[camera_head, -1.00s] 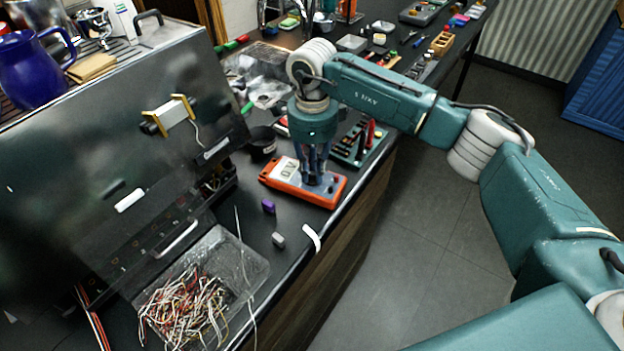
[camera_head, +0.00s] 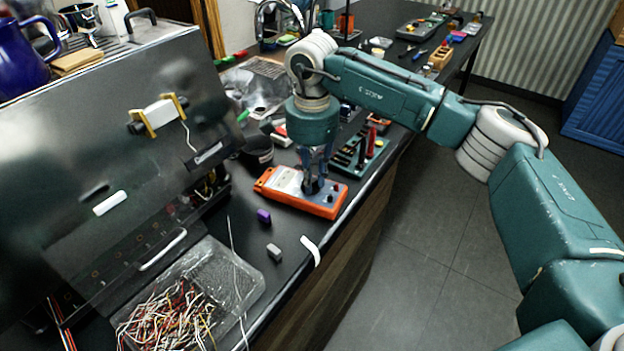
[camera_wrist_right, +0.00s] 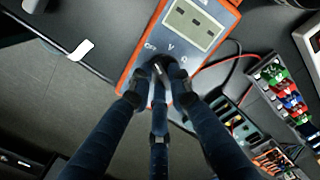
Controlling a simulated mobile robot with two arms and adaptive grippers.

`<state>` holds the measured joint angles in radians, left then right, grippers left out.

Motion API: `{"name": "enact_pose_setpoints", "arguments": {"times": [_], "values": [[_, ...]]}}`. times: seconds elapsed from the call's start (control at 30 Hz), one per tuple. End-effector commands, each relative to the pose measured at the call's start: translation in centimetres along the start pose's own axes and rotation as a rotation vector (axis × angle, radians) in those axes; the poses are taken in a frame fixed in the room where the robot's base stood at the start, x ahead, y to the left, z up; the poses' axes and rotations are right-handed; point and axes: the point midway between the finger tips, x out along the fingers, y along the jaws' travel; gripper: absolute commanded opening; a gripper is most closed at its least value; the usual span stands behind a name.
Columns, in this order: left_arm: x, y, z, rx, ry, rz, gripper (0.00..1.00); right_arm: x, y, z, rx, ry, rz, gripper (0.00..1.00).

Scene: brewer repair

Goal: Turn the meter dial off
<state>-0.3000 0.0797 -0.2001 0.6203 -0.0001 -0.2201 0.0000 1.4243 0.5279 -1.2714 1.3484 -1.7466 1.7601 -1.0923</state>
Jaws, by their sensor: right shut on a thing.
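The orange multimeter (camera_head: 318,203) lies flat on the black counter near its front edge. Its grey face and display (camera_wrist_right: 192,22) show in the right wrist view, with dashes on the screen and "OFF" and "V" marks around the dial. My right gripper (camera_head: 313,186) points down onto the meter. In the right wrist view its dark fingers (camera_wrist_right: 160,70) are closed around the black meter dial (camera_wrist_right: 157,63), which they mostly hide. The dial's exact pointing direction is hard to tell. My left gripper is not in view.
A purple block (camera_head: 264,216) and a grey block (camera_head: 274,252) lie in front of the meter. A clear tray of wires (camera_head: 248,284) sits by the open metal brewer (camera_head: 90,130). A green tool rack (camera_head: 372,160) stands close behind the meter.

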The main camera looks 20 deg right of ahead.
Motion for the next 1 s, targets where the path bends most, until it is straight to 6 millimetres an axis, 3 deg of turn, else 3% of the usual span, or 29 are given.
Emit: {"name": "enact_pose_setpoints", "arguments": {"times": [0.47, 0.5, 0.57, 0.87, 1.0], "values": [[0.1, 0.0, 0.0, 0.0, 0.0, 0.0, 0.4, -0.1, 0.0, 0.0, -0.013, -0.001, -0.001, 0.0], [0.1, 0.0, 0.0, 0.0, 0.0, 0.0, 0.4, -0.1, 0.0, 0.0, -0.013, -0.001, -0.001, 0.26], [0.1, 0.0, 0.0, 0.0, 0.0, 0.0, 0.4, -0.1, 0.0, 0.0, -0.013, -0.001, -0.001, 0.38], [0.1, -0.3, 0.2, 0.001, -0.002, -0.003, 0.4, -0.1, 0.0, 0.0, -0.012, 0.0, -0.001, 0.38], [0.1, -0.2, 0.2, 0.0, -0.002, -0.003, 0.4, -1.3, -0.1, 0.0, -0.012, 0.001, -0.003, 0.38]]}}
